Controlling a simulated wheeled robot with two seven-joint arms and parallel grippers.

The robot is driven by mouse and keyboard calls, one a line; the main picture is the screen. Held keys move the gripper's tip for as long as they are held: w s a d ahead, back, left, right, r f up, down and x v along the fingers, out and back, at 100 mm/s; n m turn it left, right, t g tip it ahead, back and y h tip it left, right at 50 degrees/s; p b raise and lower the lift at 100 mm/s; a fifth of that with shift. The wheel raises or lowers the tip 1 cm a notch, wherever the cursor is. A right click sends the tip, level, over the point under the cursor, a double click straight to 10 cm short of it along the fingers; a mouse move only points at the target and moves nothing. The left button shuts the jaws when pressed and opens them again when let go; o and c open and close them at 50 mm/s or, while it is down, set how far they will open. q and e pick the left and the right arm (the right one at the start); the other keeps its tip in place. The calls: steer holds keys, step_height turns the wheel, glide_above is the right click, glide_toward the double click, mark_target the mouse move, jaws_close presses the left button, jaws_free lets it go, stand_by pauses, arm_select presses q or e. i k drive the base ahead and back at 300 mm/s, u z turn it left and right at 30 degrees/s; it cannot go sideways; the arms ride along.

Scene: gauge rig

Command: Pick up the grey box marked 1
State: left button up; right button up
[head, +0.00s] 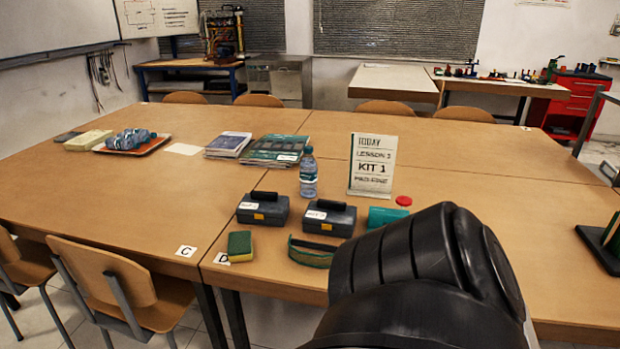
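Two dark grey boxes with black handles, white labels and yellow latches stand side by side on the near table. One grey box (263,208) is on the left; the other grey box (330,217) is just right of it. Each label has small writing, too small for me to tell surely which box is marked 1. Both boxes look closed and upright. Neither of my grippers shows. A large black ribbed part of my arm fills the bottom right and hides the table there.
A water bottle (308,173) and a sign reading KIT 1 (373,165) stand behind the boxes. A sponge (240,246), a green strap (311,252) and a teal item (386,217) lie close by.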

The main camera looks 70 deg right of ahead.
mark_target(256, 207)
steer(key=k, duration=0.1)
steer(key=z, duration=1.5)
